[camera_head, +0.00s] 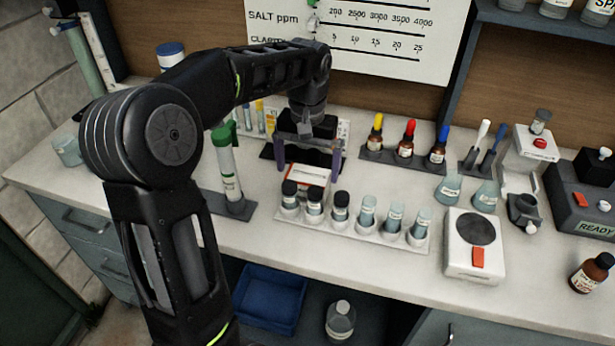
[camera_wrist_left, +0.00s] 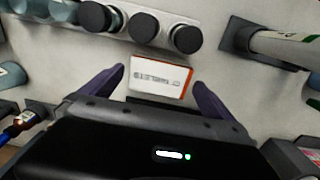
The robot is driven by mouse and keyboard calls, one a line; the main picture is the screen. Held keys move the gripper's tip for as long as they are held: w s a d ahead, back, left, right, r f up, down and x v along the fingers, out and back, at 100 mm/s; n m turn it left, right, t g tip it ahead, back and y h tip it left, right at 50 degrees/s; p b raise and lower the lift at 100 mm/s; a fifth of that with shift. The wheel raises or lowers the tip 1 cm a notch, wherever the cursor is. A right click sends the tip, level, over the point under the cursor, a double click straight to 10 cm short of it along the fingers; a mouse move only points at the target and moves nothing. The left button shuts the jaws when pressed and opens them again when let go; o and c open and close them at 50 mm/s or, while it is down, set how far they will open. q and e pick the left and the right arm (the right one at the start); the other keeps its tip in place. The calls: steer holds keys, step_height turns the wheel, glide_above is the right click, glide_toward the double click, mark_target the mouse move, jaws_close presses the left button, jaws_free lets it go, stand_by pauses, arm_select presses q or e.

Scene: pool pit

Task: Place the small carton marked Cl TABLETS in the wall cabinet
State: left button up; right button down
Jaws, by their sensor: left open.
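The small white carton with orange edges (camera_head: 309,175) lies on the counter behind the row of vials. In the left wrist view its top face (camera_wrist_left: 158,80) reads TABLETS. My left gripper (camera_head: 308,167) is open and points down over the carton. In the left wrist view its two purple fingers (camera_wrist_left: 159,77) stand on either side of the carton, with gaps. A dark-framed open wall unit (camera_head: 468,60) at the upper right, cut off by the picture edge, may be the wall cabinet. My right gripper is not in view.
A rack of vials (camera_head: 350,232) stands just in front of the carton. A green-capped tube on a stand (camera_head: 228,172) is to its left. Dropper bottles (camera_head: 405,146) and a white scale (camera_head: 474,262) stand to the right. A blue bin (camera_head: 268,300) is below the counter.

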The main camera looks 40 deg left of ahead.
mark_target(308, 175)
arm_select(q)
step_height(308, 175, up, 8)
steer(key=p, duration=0.3)
stand_by(0.5)
